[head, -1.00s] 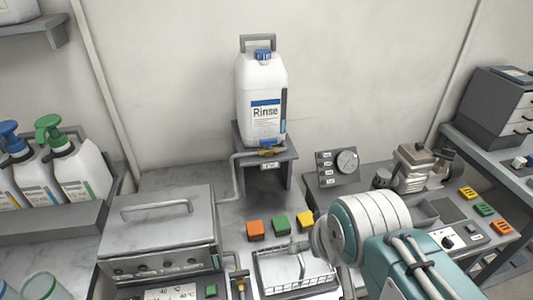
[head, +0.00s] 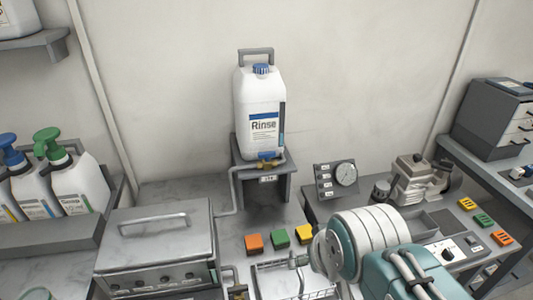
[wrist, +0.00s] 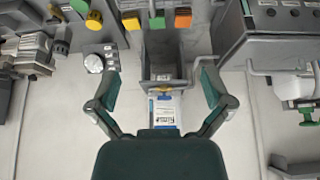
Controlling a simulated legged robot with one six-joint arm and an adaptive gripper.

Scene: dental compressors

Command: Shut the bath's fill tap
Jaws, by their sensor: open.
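A brass tap with a blue handle (head: 268,157) sits at the foot of the white Rinse jug (head: 262,110), at the front of a grey stand (head: 264,178). A thin pipe runs from there down toward the metal lidded bath (head: 158,240). In the wrist view, which looks upside down, the brass tap (wrist: 165,87) shows small between the jug (wrist: 165,112) and the stand. My gripper (wrist: 158,75) is open and empty, its fingers spread on either side of the tap in view, apart from it. The exact handle angle is too small to tell.
Orange, green and yellow blocks (head: 279,238) and a wire basket (head: 280,278) lie in front of the stand. A gauge panel (head: 337,180) stands to its right. Pump bottles (head: 55,180) are at left.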

